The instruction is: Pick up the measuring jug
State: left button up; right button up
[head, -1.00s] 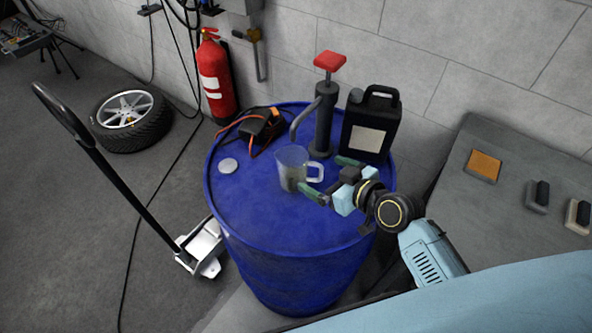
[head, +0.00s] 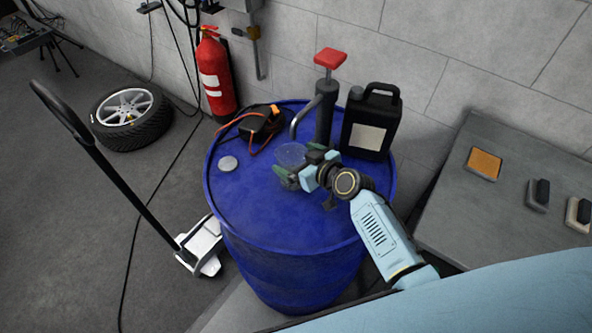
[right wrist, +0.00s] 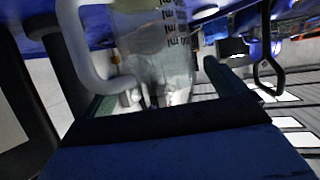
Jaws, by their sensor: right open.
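The clear measuring jug (head: 290,155) stands on the blue drum (head: 260,222), partly hidden by my right gripper (head: 301,165). In the right wrist view the jug (right wrist: 158,45) shows dark scale marks and lies between the two fingers of my right gripper (right wrist: 158,92). My left gripper is not in view.
A hand pump with a red top (head: 329,60) and a black canister (head: 371,122) stand close behind the jug. A black and orange device (head: 262,122) and a pale disc (head: 228,163) lie on the drum. Its front top is clear. A grey bench (head: 460,210) is at right.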

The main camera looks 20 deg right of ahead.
jog(key=shift+w+a+f, duration=0.25)
jog(key=shift+w+a, duration=0.05)
jog(key=shift+w, duration=0.25)
jog(key=c, duration=1.4)
jog(key=shift+c, duration=0.6)
jog(key=shift+r, duration=0.25)
